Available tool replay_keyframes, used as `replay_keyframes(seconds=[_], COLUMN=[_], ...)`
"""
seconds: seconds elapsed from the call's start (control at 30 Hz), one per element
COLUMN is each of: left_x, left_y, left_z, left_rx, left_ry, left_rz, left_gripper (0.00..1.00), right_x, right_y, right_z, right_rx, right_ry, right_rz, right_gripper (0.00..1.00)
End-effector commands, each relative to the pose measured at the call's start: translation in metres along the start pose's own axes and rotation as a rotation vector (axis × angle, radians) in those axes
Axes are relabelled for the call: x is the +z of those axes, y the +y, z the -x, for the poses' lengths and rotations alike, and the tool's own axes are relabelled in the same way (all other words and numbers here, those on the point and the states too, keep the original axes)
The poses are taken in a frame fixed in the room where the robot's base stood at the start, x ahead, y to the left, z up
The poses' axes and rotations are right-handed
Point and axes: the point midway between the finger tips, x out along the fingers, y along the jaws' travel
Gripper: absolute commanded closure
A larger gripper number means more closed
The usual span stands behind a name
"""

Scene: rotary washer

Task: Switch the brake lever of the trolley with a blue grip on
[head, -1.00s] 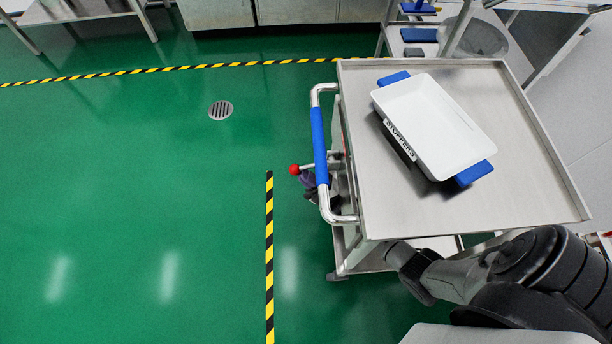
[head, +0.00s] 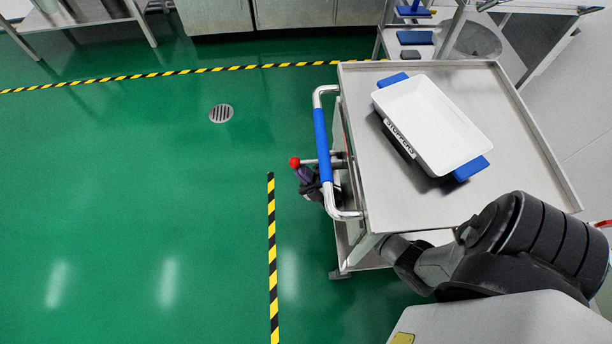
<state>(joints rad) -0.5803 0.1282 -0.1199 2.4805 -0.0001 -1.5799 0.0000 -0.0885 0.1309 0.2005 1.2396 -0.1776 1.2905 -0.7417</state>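The trolley (head: 480,110) stands at the right with a blue grip (head: 321,146) on its push handle. Its brake lever ends in a red knob (head: 294,162) that sticks out to the left, past and below the blue grip. My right gripper (head: 305,175) is just below the red knob in the picture, close to the lever. Its dark body is partly hidden behind the handle and trolley edge. I cannot tell whether its fingers touch the lever or how far apart they are. My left gripper is not in view.
A white tray (head: 432,125) with blue handles, labelled STOPPERS, lies on the trolley top. My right arm passes in front of the trolley's near edge. Green floor with striped tape (head: 271,250) and a drain (head: 221,113) is clear to the left.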

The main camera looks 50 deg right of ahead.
Motion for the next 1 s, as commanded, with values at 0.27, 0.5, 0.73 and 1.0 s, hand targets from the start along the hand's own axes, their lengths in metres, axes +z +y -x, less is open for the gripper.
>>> replay_keyframes(seconds=[0.27, 0.5, 0.73, 1.0], left_x=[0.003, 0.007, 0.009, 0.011], left_y=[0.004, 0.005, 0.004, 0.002], left_z=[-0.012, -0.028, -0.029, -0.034], left_rx=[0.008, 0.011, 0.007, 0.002], left_ry=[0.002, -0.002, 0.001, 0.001], left_rz=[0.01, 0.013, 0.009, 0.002], left_gripper=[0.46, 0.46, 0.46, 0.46], right_x=[0.001, 0.002, 0.002, 0.001], right_y=[-0.007, -0.017, -0.027, -0.034], right_z=[0.015, 0.052, 0.096, 0.126], right_rx=[-0.002, -0.006, -0.004, -0.003], right_ry=[0.001, 0.002, 0.003, 0.004], right_rz=[-0.002, -0.008, -0.007, -0.008], right_gripper=[1.0, 1.0, 1.0, 1.0])
